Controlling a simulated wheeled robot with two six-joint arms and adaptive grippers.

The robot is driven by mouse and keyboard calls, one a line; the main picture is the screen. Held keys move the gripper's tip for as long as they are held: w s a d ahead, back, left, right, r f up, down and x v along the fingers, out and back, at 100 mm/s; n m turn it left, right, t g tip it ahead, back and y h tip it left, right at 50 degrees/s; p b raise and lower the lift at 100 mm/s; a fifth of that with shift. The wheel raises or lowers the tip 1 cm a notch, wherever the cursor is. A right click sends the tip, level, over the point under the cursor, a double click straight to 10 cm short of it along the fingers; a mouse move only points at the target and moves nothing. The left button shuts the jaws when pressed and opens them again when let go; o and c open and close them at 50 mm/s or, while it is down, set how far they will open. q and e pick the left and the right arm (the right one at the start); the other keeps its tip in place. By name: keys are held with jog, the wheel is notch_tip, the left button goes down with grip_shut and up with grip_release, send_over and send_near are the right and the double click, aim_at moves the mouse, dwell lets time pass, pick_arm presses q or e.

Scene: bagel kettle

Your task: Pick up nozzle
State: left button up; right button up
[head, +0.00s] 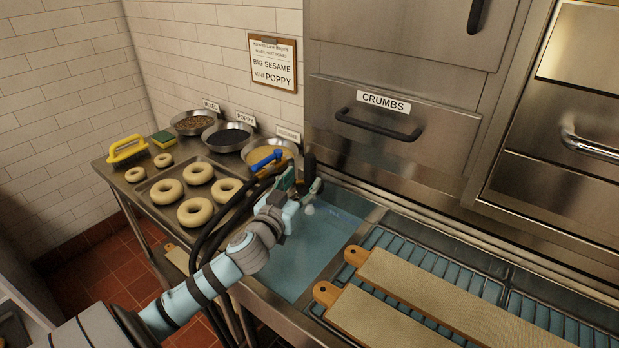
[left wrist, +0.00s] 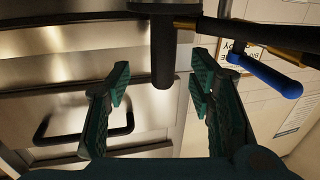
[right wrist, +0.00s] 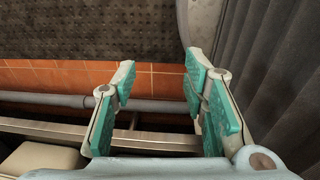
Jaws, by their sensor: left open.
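The nozzle is a black cylinder with a blue lever handle. In the head view its dark head (head: 309,166) is partly hidden by my left gripper, and its blue handle (head: 266,160) points left over the yellow-filled bowl. In the left wrist view the black nozzle (left wrist: 162,55) hangs between the two green fingers, with clear gaps on both sides, and the blue handle (left wrist: 265,72) is at the right. My left gripper (head: 303,187), also in the left wrist view (left wrist: 160,82), is open around or just short of the nozzle. My right gripper (right wrist: 158,82) is open and empty.
Black hoses (head: 213,225) run beside my left arm. A water-filled basin (head: 310,250) is below the gripper. Bagels on a tray (head: 168,225) and bowls (head: 228,137) are left. Boards (head: 440,295) lie right; the crumbs drawer (head: 385,145) is behind.

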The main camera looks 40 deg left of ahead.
aim_at(307, 172)
pick_arm(q)
jog(key=p+x, duration=0.1)
jog(key=x, duration=0.5)
jog(key=shift+w+a, duration=0.15)
jog(key=shift+a, duration=0.05)
grip_shut()
